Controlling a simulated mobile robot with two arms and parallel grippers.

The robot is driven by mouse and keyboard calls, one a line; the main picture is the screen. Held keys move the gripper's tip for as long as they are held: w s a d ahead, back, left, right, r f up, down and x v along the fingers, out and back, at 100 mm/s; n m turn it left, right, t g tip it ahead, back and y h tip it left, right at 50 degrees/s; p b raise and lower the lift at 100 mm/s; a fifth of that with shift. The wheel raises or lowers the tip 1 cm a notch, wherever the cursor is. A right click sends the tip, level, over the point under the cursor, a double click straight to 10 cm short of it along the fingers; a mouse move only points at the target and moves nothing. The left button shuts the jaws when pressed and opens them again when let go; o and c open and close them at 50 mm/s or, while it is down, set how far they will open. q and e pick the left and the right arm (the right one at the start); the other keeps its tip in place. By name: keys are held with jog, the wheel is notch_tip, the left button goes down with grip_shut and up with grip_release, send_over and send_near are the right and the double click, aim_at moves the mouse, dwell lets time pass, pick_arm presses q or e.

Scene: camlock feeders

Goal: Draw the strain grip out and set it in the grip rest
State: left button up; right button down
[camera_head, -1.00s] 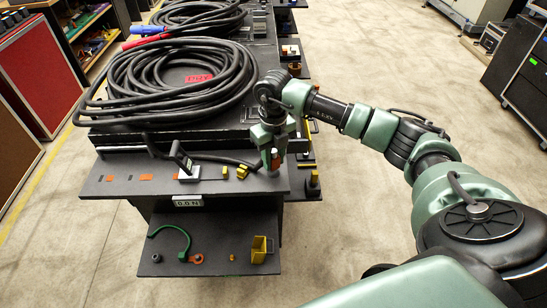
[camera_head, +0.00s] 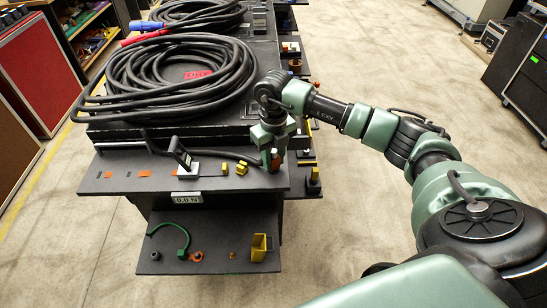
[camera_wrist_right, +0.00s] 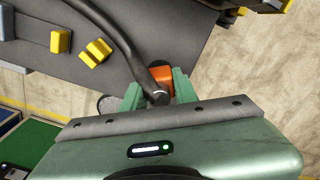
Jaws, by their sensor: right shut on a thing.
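My right gripper (camera_head: 275,160) is over the right end of the upper black shelf (camera_head: 130,185). In the right wrist view the gripper (camera_wrist_right: 158,92) is shut on the end of a black cable (camera_wrist_right: 118,35), with an orange block (camera_wrist_right: 161,74) just beyond the fingers. I take this cable end to be the strain grip; the fingers hide part of it. The cable (camera_head: 225,155) runs left to a black upright on a pale block (camera_head: 188,175). A yellow notched piece (camera_head: 241,168), possibly the grip rest, stands left of the gripper. My left gripper is out of view.
Coiled black cables (camera_head: 175,80) lie on the bench behind. A small display (camera_head: 187,198) is on the shelf's front edge. The lower shelf (camera_head: 205,262) holds a green hook (camera_head: 168,233) and a yellow pocket (camera_head: 259,248). Open floor lies to the right.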

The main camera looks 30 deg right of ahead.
aim_at(273, 150)
jog(key=shift+f, duration=0.35)
dwell(0.3)
jog(key=shift+f+b, duration=0.35)
jog(key=shift+b, duration=0.15)
jog(key=c, duration=1)
grip_release()
jog(key=shift+r, duration=0.1)
notch_tip(273, 150, up, 7)
jog(key=shift+f+b, duration=0.1)
jog(key=shift+b, duration=0.75)
jog(key=shift+r, duration=0.75)
notch_tip(273, 150, up, 4)
jog(key=p, duration=0.3)
jog(key=shift+f, duration=0.2)
